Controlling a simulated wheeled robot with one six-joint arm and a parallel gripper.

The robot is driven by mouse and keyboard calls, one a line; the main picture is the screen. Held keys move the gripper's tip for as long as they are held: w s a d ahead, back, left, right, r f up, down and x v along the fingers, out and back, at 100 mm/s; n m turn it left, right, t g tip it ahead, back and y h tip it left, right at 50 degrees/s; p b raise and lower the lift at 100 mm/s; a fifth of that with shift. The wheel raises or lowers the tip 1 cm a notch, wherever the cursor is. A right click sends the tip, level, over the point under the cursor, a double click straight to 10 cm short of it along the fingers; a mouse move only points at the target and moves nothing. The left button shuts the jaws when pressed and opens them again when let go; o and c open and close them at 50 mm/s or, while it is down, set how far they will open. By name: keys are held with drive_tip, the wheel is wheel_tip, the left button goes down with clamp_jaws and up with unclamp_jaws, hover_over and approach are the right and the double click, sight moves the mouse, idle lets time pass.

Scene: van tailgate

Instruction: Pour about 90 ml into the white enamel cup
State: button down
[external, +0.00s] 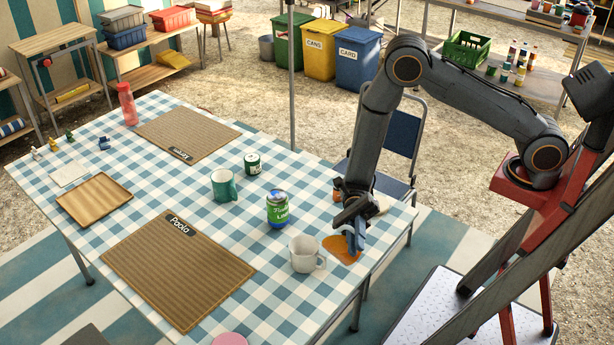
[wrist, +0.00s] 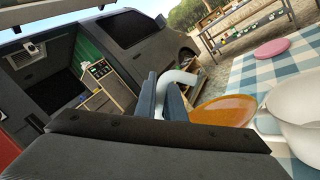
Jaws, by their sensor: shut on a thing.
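The white enamel cup (external: 303,255) stands upright near the table's right edge, its handle toward the lower right. Its pale rim and side also show large at the right of the wrist view (wrist: 298,105). My gripper (external: 355,240) is low over the table, just right of the cup and apart from it. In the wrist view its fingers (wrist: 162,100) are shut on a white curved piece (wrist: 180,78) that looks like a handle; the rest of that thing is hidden. A flat orange patch (external: 342,250) lies beside the cup; I cannot tell whether it is liquid or a mat.
A green lime can (external: 277,209), a green mug (external: 223,185) and a dark green can (external: 252,163) stand left of my gripper. Woven placemats (external: 178,268) lie on the checked tablecloth. A blue chair (external: 402,135) is behind my arm. A pink disc (external: 230,340) lies at the front.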

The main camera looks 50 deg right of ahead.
drive_tip(key=shift+w+a+r+m, duration=0.1)
drive_tip(key=shift+w+r+m, duration=0.2)
drive_tip(key=shift+r+m, duration=0.45)
drive_tip(key=w+r+m, duration=0.1)
drive_tip(key=a+r+m+y, duration=0.1)
drive_tip(key=m, duration=0.1)
drive_tip(key=shift+w+t, duration=0.3)
drive_tip(key=shift+w, duration=0.05)
idle(0.3)
drive_tip(key=shift+w+a+r+m, duration=0.1)
drive_tip(key=shift+w+a+m, duration=0.15)
drive_tip(key=shift+w, duration=0.2)
drive_tip(key=shift+w+a+r+m+p, duration=0.1)
drive_tip(key=shift+w+r+m+p, duration=0.05)
drive_tip(key=shift+w+m+p, duration=0.15)
drive_tip(key=shift+w+r, duration=0.1)
idle(0.4)
drive_tip(key=shift+w+a+r+m+t+p, duration=0.2)
drive_tip(key=shift+w+a+m+p, duration=0.1)
drive_tip(key=shift+w+m, duration=0.25)
drive_tip(key=shift+w+a+r+m+t+p, duration=0.1)
drive_tip(key=shift+w+a+r+m+p, duration=0.2)
drive_tip(key=shift+w, duration=0.35)
drive_tip(key=shift+w+m+y, duration=0.15)
drive_tip(key=shift+m+y, duration=0.1)
drive_tip(key=shift+y, duration=0.05)
